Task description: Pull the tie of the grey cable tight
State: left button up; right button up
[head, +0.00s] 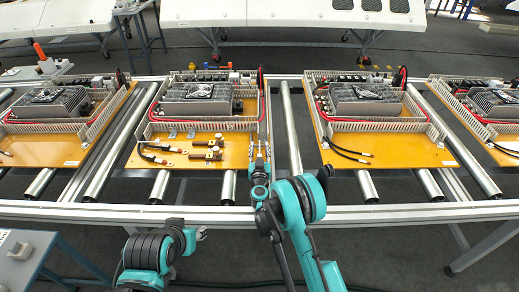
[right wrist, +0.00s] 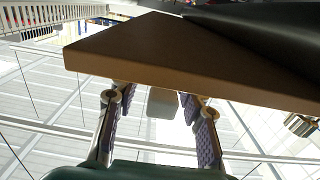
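The second board from the left (head: 225,168) is a yellow-brown panel on rollers. A short dark cable (head: 150,157) with metal ends lies on its front left, and two brass-coloured pieces lie beside it. I cannot single out the grey cable or its tie at this size. My right gripper (head: 260,152) is at the board's front right corner. In the right wrist view my right gripper (right wrist: 160,112) has its two purple-padded fingers apart, below the edge of a brown slab (right wrist: 180,62).
Comb-sided wiring duct (head: 205,127) runs around a grey finned unit (head: 195,99), with a red cable (head: 262,95) at its right. Similar boards stand on both sides; the right one (head: 380,160) carries black cables. Metal rollers (head: 291,130) and a front rail lie between and before them.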

notch_tip(320, 180, up, 10)
dwell(0.6)
jog(key=s+r+n+y, duration=0.1)
jog(key=s+r+y, duration=0.15)
jog(key=r, duration=0.35)
jog(key=s+r+n+y, duration=0.2)
jog(key=s+r, duration=0.1)
jog(key=r, duration=0.4)
jog(key=s+d+r+n+g+y, duration=0.1)
jog(key=s+d+r+g+y, duration=0.15)
jog(key=s, duration=0.65)
jog(key=s+d+f+m+g+h, duration=0.1)
jog(key=s+d+f, duration=0.3)
jog(key=s, duration=0.6)
jog(key=s+d+f+m+g+h, duration=0.1)
jog(key=s+d+f+g+h, duration=0.2)
jog(key=s+d, duration=0.3)
jog(key=s+d+f+m+g+h, duration=0.2)
jog(key=s+d+f+g+h, duration=0.1)
jog(key=s, duration=1.1)
notch_tip(320, 180, down, 3)
jog(key=shift+d+r+g, duration=0.1)
jog(key=shift+d+g, duration=0.65)
jog(key=shift+d, duration=0.4)
